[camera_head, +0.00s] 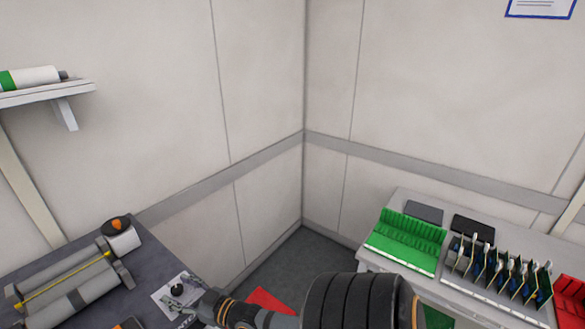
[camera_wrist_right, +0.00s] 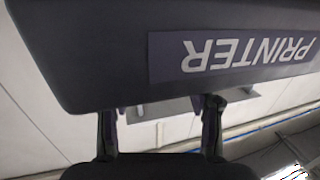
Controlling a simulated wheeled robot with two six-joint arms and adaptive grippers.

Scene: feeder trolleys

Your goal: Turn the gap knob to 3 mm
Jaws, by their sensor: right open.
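A small black knob (camera_head: 177,289) stands on a white plate with dark markings on the dark bench at lower left. I cannot read the markings or the knob's setting. My right gripper (camera_head: 193,293) comes in from the right, close beside the knob; I cannot tell whether it touches. In the right wrist view, its two fingers (camera_wrist_right: 160,108) are apart, with no knob visible between them. A dark panel lettered PRINTER (camera_wrist_right: 245,50) appears upside down just beyond the fingertips. My left gripper is not in view.
The dark bench (camera_head: 60,265) also carries a grey roller unit (camera_head: 68,283) and a white block with an orange-and-black top (camera_head: 118,236). A green slotted rack (camera_head: 405,240) and upright boards (camera_head: 500,265) stand on the right table. A red patch lies below, between the tables.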

